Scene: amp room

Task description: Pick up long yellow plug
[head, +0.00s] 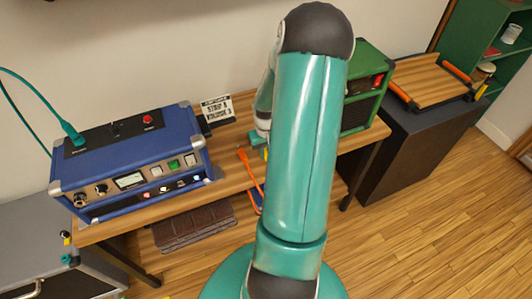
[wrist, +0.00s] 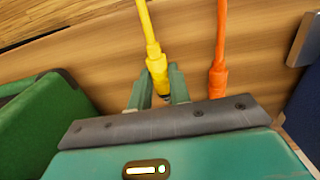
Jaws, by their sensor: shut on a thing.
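The long yellow plug (wrist: 156,66) sits between the two fingers of my gripper (wrist: 160,78) in the wrist view. Its yellow cable runs up and out of the top of the picture, and its dark tip points down toward the palm. My gripper is shut on the plug. In the head view my arm covers most of the gripper and plug. I cannot tell whether the plug still touches the table.
An orange plug with its cable (wrist: 218,78) lies just right of my gripper. A blue amp (head: 130,165) stands left on the wooden table (head: 228,181), with a label sign (head: 216,109) beside it. A green amp (head: 362,92) stands right. A dark cabinet (head: 415,140) carries a wooden tray.

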